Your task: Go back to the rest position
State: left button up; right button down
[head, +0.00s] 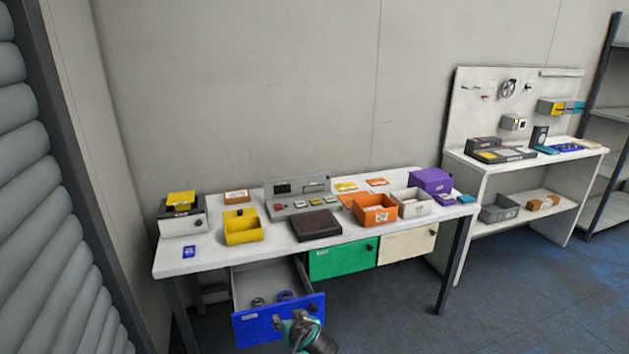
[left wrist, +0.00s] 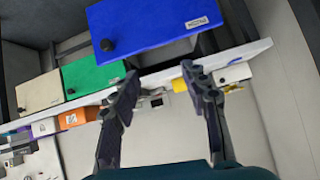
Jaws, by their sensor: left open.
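My left gripper (left wrist: 160,80) is open in the left wrist view, its two dark fingers apart with nothing between them. In the head view part of my left arm and gripper (head: 305,332) shows at the bottom edge, in front of the blue drawer (head: 268,326); the fingers are hard to make out there. The blue drawer is pulled out below the table, with small ring-shaped items (head: 285,295) inside. It also shows in the left wrist view (left wrist: 150,30), where the scene appears upside down. My right gripper is not in view.
The green drawer (head: 343,259) and cream drawer (head: 407,244) are shut. Free floor (head: 520,290) lies to the right.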

pick_arm(q)
jog(key=s+a+r+m+g+h, duration=0.1)
jog(key=s+a+r, duration=0.25)
jog(key=s, duration=0.25)
jog(key=s+a+r+g, duration=0.1)
jog(key=s+a+r, duration=0.1)
jog(key=s+a, duration=0.3)
jog(key=s+a+m+h, duration=0.1)
jog(key=s+a+h, duration=0.1)
jog(key=s, duration=1.2)
jog(key=shift+s+a+m+g+h, duration=0.2)
jog(key=shift+a+m+g+h, duration=0.1)
jog(key=shift+a+h, duration=0.1)
